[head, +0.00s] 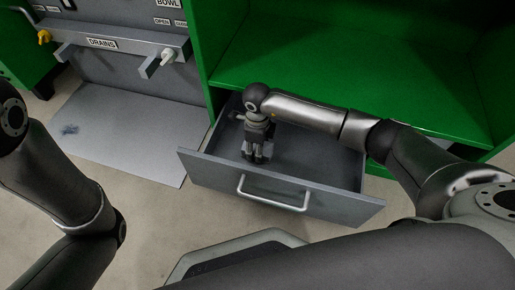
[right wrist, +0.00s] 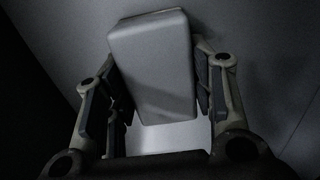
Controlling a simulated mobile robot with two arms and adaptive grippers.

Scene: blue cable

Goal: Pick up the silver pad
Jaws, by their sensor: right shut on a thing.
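The silver pad (right wrist: 155,65) is a plain grey block with rounded edges, seen close up in the right wrist view. My right gripper (head: 257,157) points down into the open grey drawer (head: 320,197) in the head view. In the right wrist view its two fingers (right wrist: 160,105) stand on either side of the pad and are shut on it. In the head view the gripper hides most or all of the pad. I cannot tell whether the pad is clear of the drawer floor. My left arm shows at the left edge, but its gripper is out of view.
The drawer has a silver handle (head: 273,194) on its front and stands pulled out below a green cabinet (head: 350,75). A grey panel marked DRAINS (head: 102,43) with yellow and white taps is at upper left. A grey floor plate (head: 125,135) lies below it.

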